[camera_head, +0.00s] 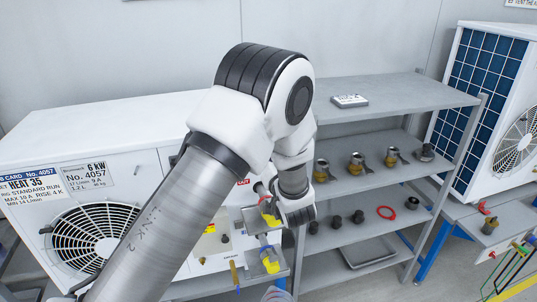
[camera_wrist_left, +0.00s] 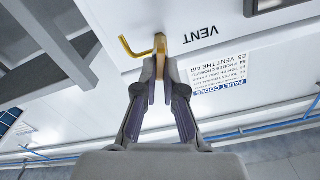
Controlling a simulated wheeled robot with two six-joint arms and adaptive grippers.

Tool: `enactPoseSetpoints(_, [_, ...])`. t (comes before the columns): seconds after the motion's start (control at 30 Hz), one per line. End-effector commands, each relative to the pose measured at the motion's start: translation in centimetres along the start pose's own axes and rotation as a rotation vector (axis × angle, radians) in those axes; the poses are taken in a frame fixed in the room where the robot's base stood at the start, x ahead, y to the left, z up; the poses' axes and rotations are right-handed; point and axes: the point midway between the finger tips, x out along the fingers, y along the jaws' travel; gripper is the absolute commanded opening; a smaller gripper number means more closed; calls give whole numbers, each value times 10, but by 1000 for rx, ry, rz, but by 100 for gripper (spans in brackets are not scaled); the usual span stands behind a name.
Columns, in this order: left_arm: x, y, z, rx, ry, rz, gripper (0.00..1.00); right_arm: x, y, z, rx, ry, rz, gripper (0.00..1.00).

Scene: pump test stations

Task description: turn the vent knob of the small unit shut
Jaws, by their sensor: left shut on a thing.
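The small unit (camera_head: 150,160) is the white box at the left in the head view, with a 6 KW card and a fan grille. In the left wrist view its white panel (camera_wrist_left: 110,30) shows upside down, with the word VENT beside a brass-coloured vent knob (camera_wrist_left: 161,44). A bent yellow spout (camera_wrist_left: 135,48) stands beside the knob. My left gripper (camera_wrist_left: 161,88) is shut on the knob, its fingertips at either side of it. In the head view my left arm crosses the unit's front and hides the knob. My right gripper is not in view.
A grey shelf rack (camera_head: 400,95) with brass fittings, dark caps and a red ring (camera_head: 386,212) stands to the right. Yellow-handled valves (camera_head: 270,264) are below my left wrist. Another large unit (camera_head: 490,100) stands at the far right.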

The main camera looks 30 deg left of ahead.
Motion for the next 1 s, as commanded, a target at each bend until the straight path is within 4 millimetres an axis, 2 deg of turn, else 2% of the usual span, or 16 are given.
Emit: enactPoseSetpoints(1.0, [1, 2, 1, 932, -4, -4, 0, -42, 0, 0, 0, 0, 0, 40])
